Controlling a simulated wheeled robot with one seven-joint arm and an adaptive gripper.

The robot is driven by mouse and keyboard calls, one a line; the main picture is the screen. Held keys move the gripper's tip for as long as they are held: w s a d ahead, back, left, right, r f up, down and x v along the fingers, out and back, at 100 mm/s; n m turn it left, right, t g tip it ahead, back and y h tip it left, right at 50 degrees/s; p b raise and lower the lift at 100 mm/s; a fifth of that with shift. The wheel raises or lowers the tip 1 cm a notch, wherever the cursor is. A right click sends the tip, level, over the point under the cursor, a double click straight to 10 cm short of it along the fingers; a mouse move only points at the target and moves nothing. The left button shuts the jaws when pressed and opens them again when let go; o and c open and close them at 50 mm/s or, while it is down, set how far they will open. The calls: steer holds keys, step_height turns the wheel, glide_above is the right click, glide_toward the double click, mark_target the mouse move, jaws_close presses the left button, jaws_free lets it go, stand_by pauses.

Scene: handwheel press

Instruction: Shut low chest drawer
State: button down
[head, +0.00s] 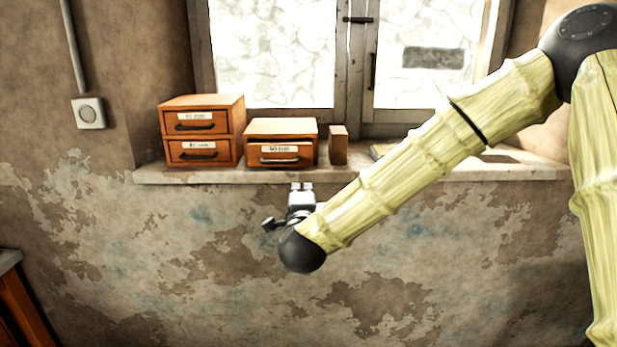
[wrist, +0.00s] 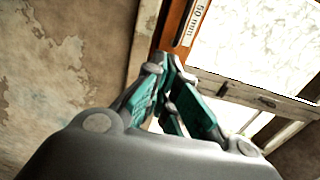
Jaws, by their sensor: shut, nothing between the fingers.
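The low chest (head: 283,127) is an orange-brown wooden box on the window sill, right of a taller chest. Its single drawer (head: 280,161) has a white label and a dark handle. A dark gap shows above the drawer front, which seems to stand slightly out; how far is hard to tell. My gripper (head: 301,187) is just below the drawer in the head view, pointing up toward the sill. In the wrist view its teal-padded fingers (wrist: 166,66) are shut and empty. Beyond the fingertips is an orange wooden front with a label (wrist: 190,24), partly cut off.
A taller two-drawer chest (head: 202,101) stands close on the left. A small wooden block (head: 338,146) stands on the right. The stone sill (head: 225,175) juts from the peeling wall. The window (head: 275,55) is behind. My forearm crosses the sill's right part.

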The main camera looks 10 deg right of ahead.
steer(key=d+r+p, duration=0.1)
steer(key=d+p, duration=0.3)
steer(key=p, duration=0.9)
steer(key=w+p, duration=0.2)
steer(key=w, duration=0.2)
steer(key=w+d+p, duration=0.1)
steer(key=w+p, duration=0.1)
steer(key=w, duration=0.2)
steer(key=w+d+p, duration=0.1)
steer(key=w+p, duration=0.1)
steer(key=w, duration=0.3)
steer(key=shift+d, duration=0.15)
steer(key=shift+w+d+f+b, duration=0.1)
steer(key=shift+w+b, duration=0.6)
steer(key=shift+b, duration=0.05)
steer(key=shift+w+b, duration=0.45)
steer(key=shift+w, duration=0.05)
steer(key=shift+d, duration=0.1)
